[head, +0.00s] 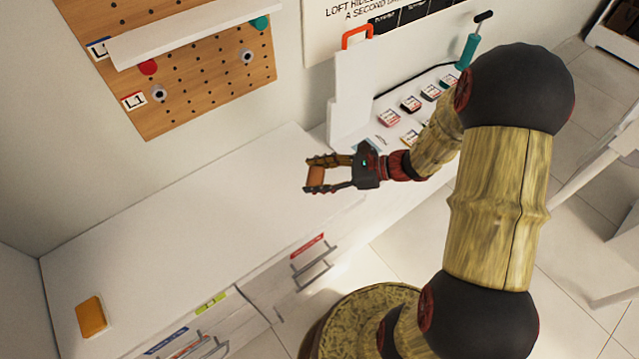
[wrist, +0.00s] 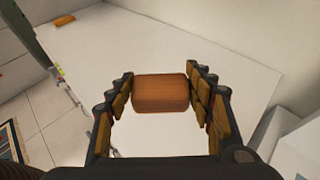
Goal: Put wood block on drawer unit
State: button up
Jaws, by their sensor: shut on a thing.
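The wood block (head: 316,177) is a small brown block held between the fingers of my gripper (head: 318,175). It also shows in the wrist view (wrist: 161,93), between both fingers of my gripper (wrist: 161,90). The drawer unit (head: 200,215) has a wide white top and drawers with grey handles along its front. The block appears above the right part of this top, near the front edge. The height of the block over the top is hard to tell.
An orange block (head: 91,317) lies at the top's left end. A pegboard (head: 190,75) with a white shelf hangs on the wall behind. A white stand with small labelled items (head: 410,104) is at the right. The middle of the top is clear.

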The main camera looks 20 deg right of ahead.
aim_at(321, 175)
jog(key=w+d+f, duration=0.1)
jog(key=w+f+b, duration=0.1)
jog(key=f, duration=0.1)
jog(key=w+d+f+b, duration=0.1)
jog(key=f, duration=0.1)
jog(key=shift+w+d+f, duration=0.25)
jog(key=shift+w+d, duration=0.05)
jog(key=shift+d, duration=0.05)
jog(key=shift+w+d+f+b, duration=0.15)
jog(key=shift+f+b, duration=0.9)
jog(key=shift+f, duration=0.65)
jog(key=shift+f, duration=0.2)
jog(key=o, duration=1)
jog(key=shift+o, duration=0.6)
jog(key=shift+r, duration=0.1)
